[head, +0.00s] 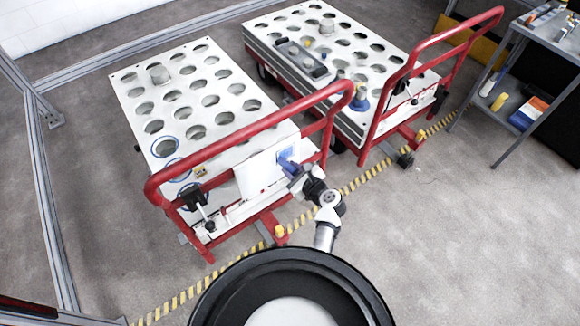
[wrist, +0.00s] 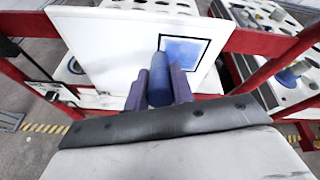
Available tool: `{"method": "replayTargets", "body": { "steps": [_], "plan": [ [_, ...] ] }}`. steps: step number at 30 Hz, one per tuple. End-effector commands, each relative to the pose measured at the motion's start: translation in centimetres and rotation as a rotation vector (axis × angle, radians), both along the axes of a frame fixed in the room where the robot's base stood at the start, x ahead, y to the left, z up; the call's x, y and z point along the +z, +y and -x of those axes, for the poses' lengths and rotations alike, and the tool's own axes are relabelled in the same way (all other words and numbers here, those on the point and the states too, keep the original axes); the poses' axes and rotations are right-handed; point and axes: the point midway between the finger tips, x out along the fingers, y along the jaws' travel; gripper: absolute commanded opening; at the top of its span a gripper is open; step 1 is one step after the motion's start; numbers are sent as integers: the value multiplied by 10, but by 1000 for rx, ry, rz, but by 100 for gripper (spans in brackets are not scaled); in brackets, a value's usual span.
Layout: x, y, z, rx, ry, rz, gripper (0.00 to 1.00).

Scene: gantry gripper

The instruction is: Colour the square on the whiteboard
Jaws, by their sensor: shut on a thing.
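The whiteboard (wrist: 110,50) is a tilted white panel at the handle end of the nearer red cart; in the head view it is the white sheet (head: 256,177) behind the handle. A black-outlined square (wrist: 185,52) near its right side shows blue colour across most of its visible inside, with a pale margin along the outline. My gripper (wrist: 159,84) is shut on a blue marker (wrist: 160,78), whose far end overlaps the square's lower left. I cannot tell whether the tip touches the board. In the head view my gripper (head: 296,174) is at the square.
The nearer cart's red handle (head: 250,135) arches close above the board. A second cart (head: 335,60) with a perforated top stands behind to the right. A grey shelf (head: 515,100) is at the far right. Yellow-black tape (head: 165,308) crosses the floor; the right-hand floor is clear.

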Motion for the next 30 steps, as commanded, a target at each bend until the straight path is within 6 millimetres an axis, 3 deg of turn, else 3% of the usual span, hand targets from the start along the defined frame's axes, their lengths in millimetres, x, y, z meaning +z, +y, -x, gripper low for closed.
{"method": "replayTargets", "body": {
  "steps": [13,30],
  "plan": [
    [-1,-26,35,-1,2,-1,2],
    [0,-34,45,-3,1,-1,2]
  ]
}}
